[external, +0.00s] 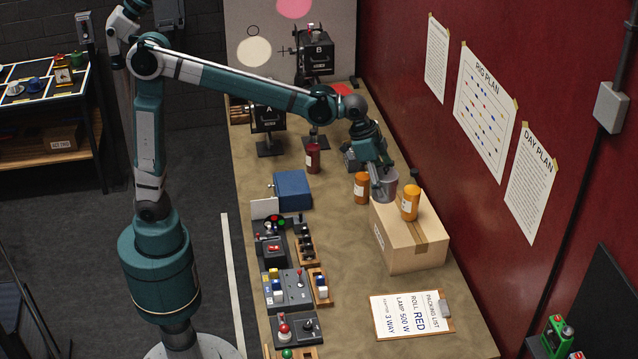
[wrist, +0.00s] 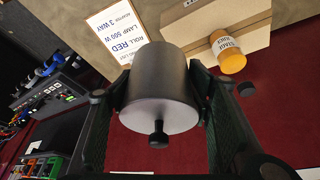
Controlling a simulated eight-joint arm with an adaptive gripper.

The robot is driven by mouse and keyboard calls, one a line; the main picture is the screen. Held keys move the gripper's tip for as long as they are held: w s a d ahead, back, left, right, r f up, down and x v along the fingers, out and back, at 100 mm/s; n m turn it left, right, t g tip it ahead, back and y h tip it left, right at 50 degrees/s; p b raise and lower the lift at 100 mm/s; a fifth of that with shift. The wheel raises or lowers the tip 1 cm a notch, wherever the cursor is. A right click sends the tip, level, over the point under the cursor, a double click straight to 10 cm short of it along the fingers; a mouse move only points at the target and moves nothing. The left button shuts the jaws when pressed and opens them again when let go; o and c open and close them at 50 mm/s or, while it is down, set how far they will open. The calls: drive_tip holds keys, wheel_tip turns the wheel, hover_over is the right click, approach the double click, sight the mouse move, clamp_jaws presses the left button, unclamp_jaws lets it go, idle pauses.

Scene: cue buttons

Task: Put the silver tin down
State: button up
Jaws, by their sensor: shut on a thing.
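The silver tin (external: 388,183) is a grey cylinder held in my gripper (external: 380,188), at the far left edge of the cardboard box in the external view. In the wrist view the tin (wrist: 158,95) fills the space between both fingers, with a small dark knob on its near end. My gripper (wrist: 160,90) is shut on its sides. I cannot tell whether the tin touches the box top.
The cardboard box (external: 411,245) carries an orange jar (external: 410,204) close to the tin. Another orange jar (external: 361,187) stands left of the box. A clipboard (external: 411,314) lies in front. Control panels (external: 289,290) line the bench's left side. Bare bench (external: 342,245) lies between.

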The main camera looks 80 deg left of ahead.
drive_tip(key=w+a+n+y, duration=0.15)
drive_tip(key=w+a, duration=0.45)
drive_tip(key=a, duration=0.7)
drive_tip(key=w+a+n, duration=0.3)
drive_tip(key=w+a, duration=0.2)
drive_tip(key=a, duration=0.8)
drive_tip(key=w+a+f+n+y, duration=0.15)
drive_tip(key=a+n, duration=0.25)
drive_tip(key=a, duration=2.3)
wheel_tip(320, 180, down, 25)
drive_tip(key=shift+w+d+f+t, duration=0.2)
drive_tip(key=shift+w+d+t, duration=0.05)
drive_tip(key=shift+d+t, duration=0.05)
drive_tip(key=shift+f, duration=0.1)
drive_tip(key=shift+f, duration=3.05)
drive_tip(key=shift+f, duration=0.1)
drive_tip(key=shift+f, duration=1.75)
drive_tip(key=shift+f+b, duration=0.1)
drive_tip(key=shift+b, duration=0.2)
